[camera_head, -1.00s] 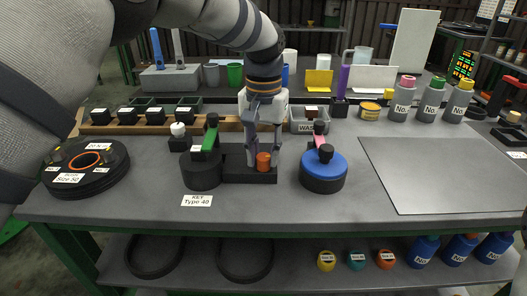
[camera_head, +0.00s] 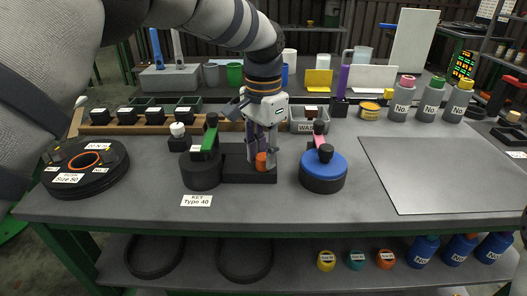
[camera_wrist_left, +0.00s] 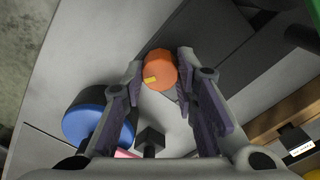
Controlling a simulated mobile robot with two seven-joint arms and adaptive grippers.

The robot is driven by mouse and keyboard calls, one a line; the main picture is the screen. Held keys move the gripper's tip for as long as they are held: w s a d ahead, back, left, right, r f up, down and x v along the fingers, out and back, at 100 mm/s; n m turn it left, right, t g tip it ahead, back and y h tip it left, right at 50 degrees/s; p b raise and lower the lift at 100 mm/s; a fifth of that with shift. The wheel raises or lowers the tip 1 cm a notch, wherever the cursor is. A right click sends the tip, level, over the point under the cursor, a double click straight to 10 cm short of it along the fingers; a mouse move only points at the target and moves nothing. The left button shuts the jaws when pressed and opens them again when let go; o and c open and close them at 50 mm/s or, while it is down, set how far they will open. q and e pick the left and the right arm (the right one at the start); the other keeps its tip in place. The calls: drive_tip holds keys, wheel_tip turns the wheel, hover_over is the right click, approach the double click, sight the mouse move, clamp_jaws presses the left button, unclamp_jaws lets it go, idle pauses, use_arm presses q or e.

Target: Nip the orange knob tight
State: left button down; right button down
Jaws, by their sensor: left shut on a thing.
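The orange knob (camera_head: 261,160) stands on the dark block (camera_head: 235,173) on the grey bench, near the middle of the head view. My left gripper (camera_head: 262,158) points down over it with its fingers at the knob's sides. In the left wrist view the knob (camera_wrist_left: 161,70), with a small yellow mark on its face, sits between the fingertips (camera_wrist_left: 160,72) of my left gripper, which is shut on it. The knob's far side is partly hidden by the fingers in the head view. My right gripper is not in view.
A black pot with a green handle (camera_head: 211,135) stands just left of the block. A blue-topped round tool (camera_head: 323,168) stands to the right. Labelled black discs (camera_head: 85,170) lie at the left. A bare grey plate (camera_head: 445,170) covers the right side.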

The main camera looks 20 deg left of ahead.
sight(264, 157)
use_arm(q)
drive_tip(key=shift+f, duration=0.1)
drive_tip(key=c, duration=1.3)
unclamp_jaws()
wheel_tip(264, 157, up, 12)
drive_tip(key=shift+r, duration=0.1)
